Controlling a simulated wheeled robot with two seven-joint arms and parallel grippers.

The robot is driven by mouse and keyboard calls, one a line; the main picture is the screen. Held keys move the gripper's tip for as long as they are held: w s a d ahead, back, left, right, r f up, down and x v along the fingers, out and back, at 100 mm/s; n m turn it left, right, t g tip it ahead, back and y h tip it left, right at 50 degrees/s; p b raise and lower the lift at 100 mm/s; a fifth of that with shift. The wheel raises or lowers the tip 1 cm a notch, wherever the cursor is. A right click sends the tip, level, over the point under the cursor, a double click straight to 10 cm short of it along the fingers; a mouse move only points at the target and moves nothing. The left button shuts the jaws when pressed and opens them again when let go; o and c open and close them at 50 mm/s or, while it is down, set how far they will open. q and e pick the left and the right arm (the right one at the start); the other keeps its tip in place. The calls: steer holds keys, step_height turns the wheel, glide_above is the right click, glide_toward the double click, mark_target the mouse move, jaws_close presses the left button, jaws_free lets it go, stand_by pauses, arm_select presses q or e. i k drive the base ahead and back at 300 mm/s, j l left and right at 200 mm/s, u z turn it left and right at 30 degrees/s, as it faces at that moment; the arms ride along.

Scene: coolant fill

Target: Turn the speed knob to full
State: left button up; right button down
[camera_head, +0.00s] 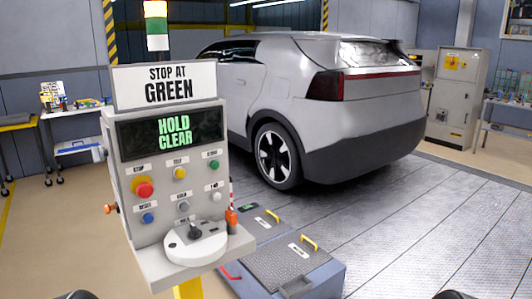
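The control pedestal (128,205) stands left of centre with a panel of labelled buttons. On its front shelf a pale round dial (186,251) carries a short black knob or lever (195,231). A grey knob (184,207) sits on the panel above it; the small labels are too blurred to tell which is the speed knob. Only the dark top of my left gripper (75,295) shows at the bottom left edge, and of my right gripper (455,295) at the bottom right. Both are apart from the pedestal, and their fingers are hidden below the frame.
The pedestal's screen (172,133) reads "HOLD CLEAR" under a "STOP AT GREEN" sign (165,85). A red stop button (144,189) is on the panel's left. A blue-grey floor unit (290,270) stands at right, before a silver car (330,100). Floor at right is clear.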

mark_target(99, 155)
steer(key=k+j+u, duration=0.1)
steer(key=j+u, duration=0.25)
steer(key=k+j+u, duration=0.1)
steer(key=j+u, duration=0.25)
steer(key=l, duration=0.1)
